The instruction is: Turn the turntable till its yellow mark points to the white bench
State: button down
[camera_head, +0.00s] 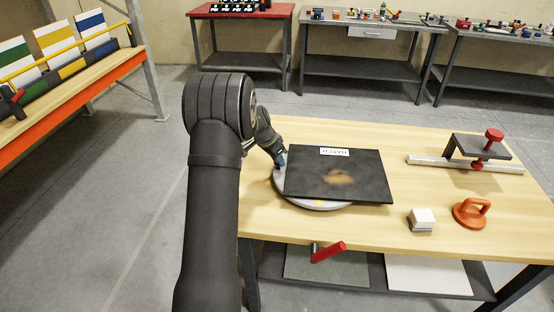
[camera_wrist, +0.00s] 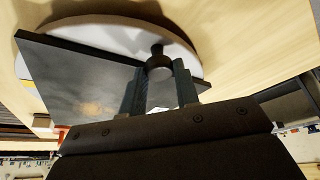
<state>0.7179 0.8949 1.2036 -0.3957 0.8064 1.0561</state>
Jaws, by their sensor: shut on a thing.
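The turntable (camera_head: 283,195) is a pale round disc on the wooden workbench, mostly covered by a black square panel (camera_head: 360,182) with a white "HATCH" label. A small yellow patch, likely the yellow mark (camera_head: 320,203), shows on the disc's near side, beside the panel's near edge. My gripper (camera_head: 281,160) is at the disc's left edge. In the wrist view my gripper (camera_wrist: 158,82) is shut on a dark round-headed peg (camera_wrist: 157,60) near the rim of the disc (camera_wrist: 110,35). No clearly white bench shows; two pale grey-topped benches (camera_head: 370,30) (camera_head: 500,40) stand at the back.
A red-topped bench (camera_head: 240,10) stands at the back. A clamp on a rail (camera_head: 470,160), an orange suction cup (camera_head: 470,212) and a white block (camera_head: 422,219) lie to the right. A red handle (camera_head: 328,251) sticks out at the front edge. An orange-edged rack (camera_head: 70,108) stands left.

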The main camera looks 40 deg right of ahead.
jog(key=c, duration=1.1)
grip_release()
jog(key=v, duration=1.7)
jog(key=shift+r, duration=0.3)
jog(key=x, duration=1.7)
jog(key=shift+f, duration=0.3)
